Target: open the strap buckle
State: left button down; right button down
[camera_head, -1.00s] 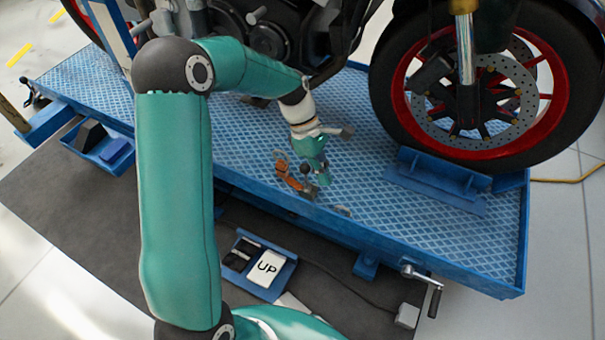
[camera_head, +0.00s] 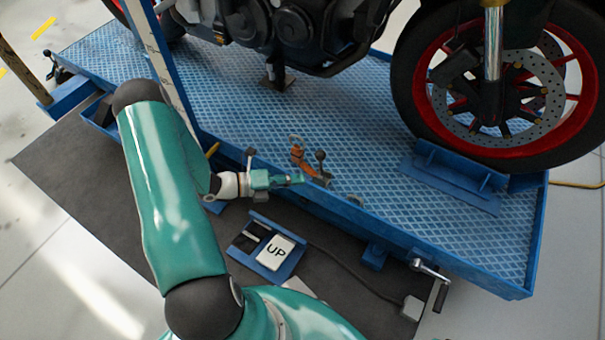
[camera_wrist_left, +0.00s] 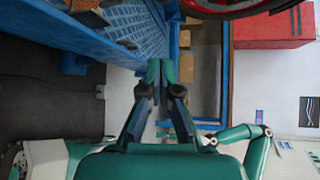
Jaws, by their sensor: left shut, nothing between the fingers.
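The orange strap (camera_head: 298,155) with its buckle (camera_head: 315,171) sits at the front edge of the blue lift platform (camera_head: 380,165). A lever with a dark round knob (camera_head: 320,156) stands up at the buckle. Whether the buckle is open or closed is too small to tell. My left gripper (camera_head: 299,178) is just in front of the platform edge, left of the buckle, and looks apart from it. Its fingers are together and empty, also in the left wrist view (camera_wrist_left: 160,68). The strap and buckle cannot be made out in that view. My right gripper is not in view.
The motorcycle's front wheel (camera_head: 412,95) stands in a blue chock (camera_head: 450,180) at the right. A pedal box marked UP (camera_head: 276,250) lies on the dark mat below. A crank handle (camera_head: 432,272) sticks out at the front right. A red cabinet (camera_wrist_left: 270,32) shows in the wrist view.

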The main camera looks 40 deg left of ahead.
aim_at(319, 161)
pick_arm(q)
jog(key=b+x, duration=0.2)
jog(key=x, duration=0.6)
jog(key=a, duration=0.1)
jog(key=w+a, duration=0.1)
jog(key=a+r+b, duration=0.1)
jog(key=shift+w+a, duration=0.15)
jog(key=shift+w, duration=0.1)
jog(key=shift+a+n+t+h, duration=0.3)
jog(key=shift+a+n, duration=0.1)
jog(key=shift+a, duration=0.5)
